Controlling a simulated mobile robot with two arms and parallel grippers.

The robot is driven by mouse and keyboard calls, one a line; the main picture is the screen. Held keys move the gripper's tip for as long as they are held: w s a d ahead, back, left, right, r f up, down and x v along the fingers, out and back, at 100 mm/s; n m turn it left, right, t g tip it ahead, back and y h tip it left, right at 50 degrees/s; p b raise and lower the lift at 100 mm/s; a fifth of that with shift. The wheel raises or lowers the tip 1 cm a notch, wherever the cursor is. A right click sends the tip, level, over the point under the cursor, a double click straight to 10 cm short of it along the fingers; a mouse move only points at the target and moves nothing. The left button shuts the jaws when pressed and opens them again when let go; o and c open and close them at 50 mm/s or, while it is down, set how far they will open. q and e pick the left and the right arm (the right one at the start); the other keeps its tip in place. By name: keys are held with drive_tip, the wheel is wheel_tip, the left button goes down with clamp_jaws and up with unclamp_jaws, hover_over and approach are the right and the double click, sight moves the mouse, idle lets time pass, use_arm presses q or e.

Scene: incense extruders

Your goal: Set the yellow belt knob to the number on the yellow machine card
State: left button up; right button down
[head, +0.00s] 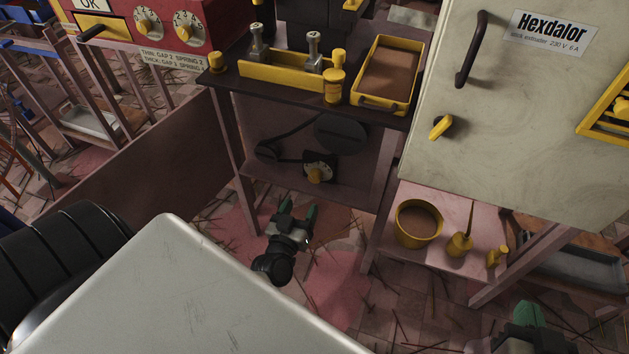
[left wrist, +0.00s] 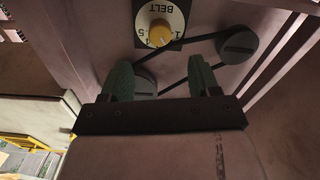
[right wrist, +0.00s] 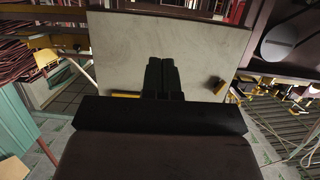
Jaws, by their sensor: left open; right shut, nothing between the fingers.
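I cannot make out a yellow machine card.
Pulleys with a belt (head: 340,132) lie above and left of the knob. A yellow tray (head: 359,97) stands on the table above. A grey Hexdalor cabinet (head: 500,130) stands right, over a shelf with a yellow pot (head: 419,240). A red machine (head: 205,15) carries a gap-and-spring card.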

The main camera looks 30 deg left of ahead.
sight(313, 181)
use_arm(q)
drive_tip(key=b+x, duration=0.2)
drive_tip(key=x, duration=0.6)
drive_tip(key=shift+w+f, duration=0.1)
drive_tip(key=shift+w, duration=0.3)
drive_tip(key=shift+x, duration=0.8)
use_arm(e)
wheel_tip(313, 181, up, 8)
drive_tip(key=a+t+y, duration=0.1)
drive_tip(key=t+y, duration=0.1)
drive_tip(key=t, duration=0.5)
drive_tip(key=shift+w+a+y, duration=0.3)
drive_tip(key=shift+y, duration=0.1)
use_arm(q)
drive_tip(key=shift+c, duration=0.2)
